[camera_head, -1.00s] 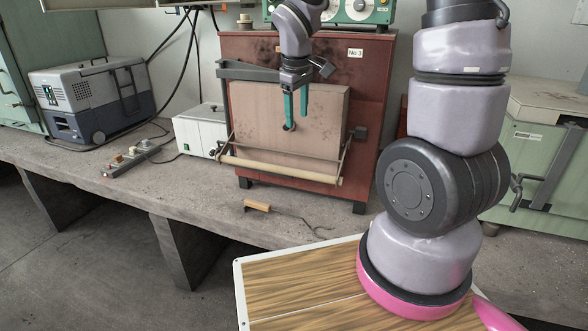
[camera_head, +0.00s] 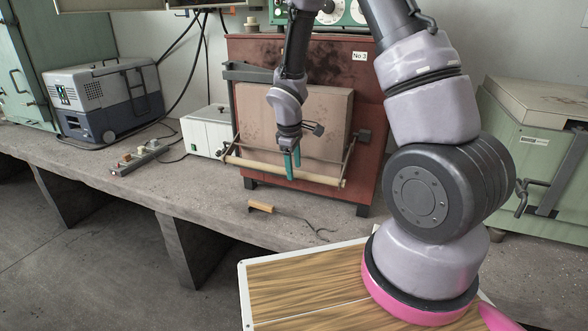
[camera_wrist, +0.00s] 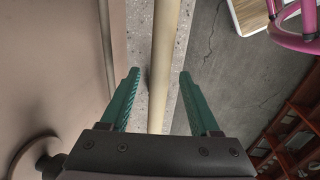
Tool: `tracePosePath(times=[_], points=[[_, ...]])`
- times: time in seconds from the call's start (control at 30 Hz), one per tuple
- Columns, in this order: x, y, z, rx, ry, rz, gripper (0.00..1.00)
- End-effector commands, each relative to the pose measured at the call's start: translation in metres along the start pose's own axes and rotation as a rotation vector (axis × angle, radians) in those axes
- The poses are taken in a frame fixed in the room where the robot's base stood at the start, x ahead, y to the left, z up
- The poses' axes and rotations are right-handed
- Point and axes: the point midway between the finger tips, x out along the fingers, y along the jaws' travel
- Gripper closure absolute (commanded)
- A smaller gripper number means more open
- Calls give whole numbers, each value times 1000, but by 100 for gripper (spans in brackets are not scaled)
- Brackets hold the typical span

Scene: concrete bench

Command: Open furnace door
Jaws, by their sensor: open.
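The red-brown furnace (camera_head: 370,90) stands on the bench, its pale brick door (camera_head: 328,112) shut across its front. A cream handle bar (camera_head: 245,162) runs across the front at the bottom of the door, held by side rods. My gripper (camera_head: 291,172) is in front of the door, pointing down at the bar, open and empty. In the wrist view, the bar (camera_wrist: 166,40) runs between the two teal fingers of my gripper (camera_wrist: 159,74), with a gap on both sides. The door face (camera_wrist: 60,70) fills the left of that view.
A hooked tool with a wooden handle (camera_head: 261,206) lies on the bench (camera_head: 200,220) in front of the furnace. A white box (camera_head: 207,130) and a grey-blue case (camera_head: 105,100) stand to the left. A green cabinet (camera_head: 510,150) is at the right.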

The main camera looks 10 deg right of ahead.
Motion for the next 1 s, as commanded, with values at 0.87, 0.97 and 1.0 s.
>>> tracePosePath(times=[0.87, 0.97, 1.0], points=[[10, 0, 0, 0, 0, 1, 100], [10, 0, 0, 0, 0, 1, 100], [10, 0, 0, 0, 0, 1, 100]])
